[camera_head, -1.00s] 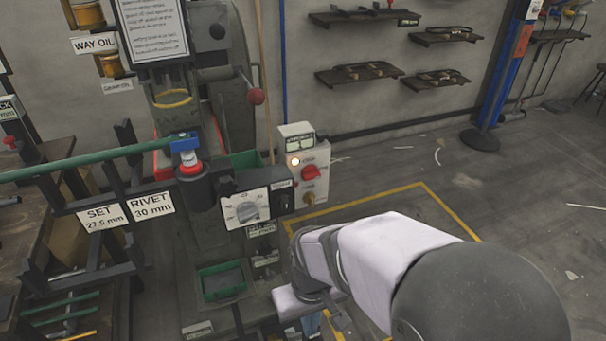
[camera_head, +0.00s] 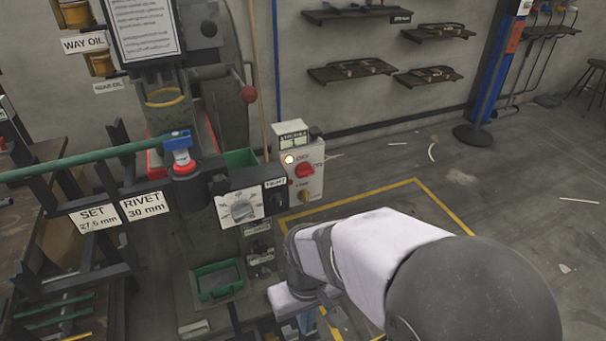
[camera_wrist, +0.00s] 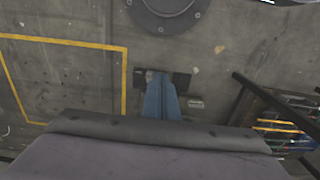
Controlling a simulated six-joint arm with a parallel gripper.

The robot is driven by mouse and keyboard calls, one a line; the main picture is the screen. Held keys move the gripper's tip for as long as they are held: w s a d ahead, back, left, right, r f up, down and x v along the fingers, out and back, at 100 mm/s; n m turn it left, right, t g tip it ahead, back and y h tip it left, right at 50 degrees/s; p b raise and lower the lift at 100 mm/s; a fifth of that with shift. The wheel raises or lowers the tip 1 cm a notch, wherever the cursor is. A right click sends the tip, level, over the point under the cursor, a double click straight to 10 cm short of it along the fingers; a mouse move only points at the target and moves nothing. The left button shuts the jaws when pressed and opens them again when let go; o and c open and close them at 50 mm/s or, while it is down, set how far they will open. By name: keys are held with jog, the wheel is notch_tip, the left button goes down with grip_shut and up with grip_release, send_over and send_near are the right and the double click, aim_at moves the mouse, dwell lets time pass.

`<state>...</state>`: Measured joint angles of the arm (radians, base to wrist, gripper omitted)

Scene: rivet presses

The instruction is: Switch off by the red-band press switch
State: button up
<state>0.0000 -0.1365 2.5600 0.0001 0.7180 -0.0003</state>
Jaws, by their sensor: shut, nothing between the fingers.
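The press (camera_head: 205,235) stands left of centre in the head view, with a red band (camera_head: 183,168) under a blue cap. A switch box (camera_head: 312,186) on its right side carries a red rotary knob (camera_head: 306,170), a glowing lamp (camera_head: 289,160) and a small brass-coloured part below. The position marks are too small to read surely. My gripper's blue fingers (camera_wrist: 160,82) are shut and empty, pointing down over the floor in the wrist view. In the head view the gripper is mostly hidden below my wrist, lower than the switch box and apart from it.
A dial panel (camera_head: 241,206) sits left of the switch box. A green bar (camera_head: 85,161) and label plates (camera_head: 145,205) reach out left. A green tray (camera_head: 217,281) is low on the press. Open floor with a yellow line (camera_head: 440,205) lies right. Wall shelves (camera_head: 350,70) are behind.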

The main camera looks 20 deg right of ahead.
jog(key=o, duration=1)
jog(key=shift+d+r, duration=0.1)
jog(key=shift+d, duration=0.1)
jog(key=o, duration=0.5)
jog(key=shift+s+d+f+m+g+p, duration=0.2)
jog(key=shift+s+d+f+m, duration=0.15)
jog(key=shift+d, duration=0.2)
jog(key=shift+s+d+f+m+g+p, duration=0.15)
jog(key=shift+s+d+f+m+g, duration=0.05)
jog(key=shift+s+d+m, duration=0.25)
jog(key=shift+c, duration=0.2)
jog(key=s+d+f+m+g+y+p, duration=0.1)
jog(key=s+d+f+m+g+y, duration=0.15)
jog(key=s+d+f+g, duration=0.35)
jog(key=n+t+h, duration=0.3)
jog(key=n+t, duration=0.1)
jog(key=t, duration=2.1)
send_near(307, 174)
jog(key=w, duration=0.2)
jog(key=shift+y, duration=0.25)
jog(key=shift+w+d+p, duration=0.15)
jog(key=shift+w+p, duration=0.4)
jog(key=shift+w, duration=2.95)
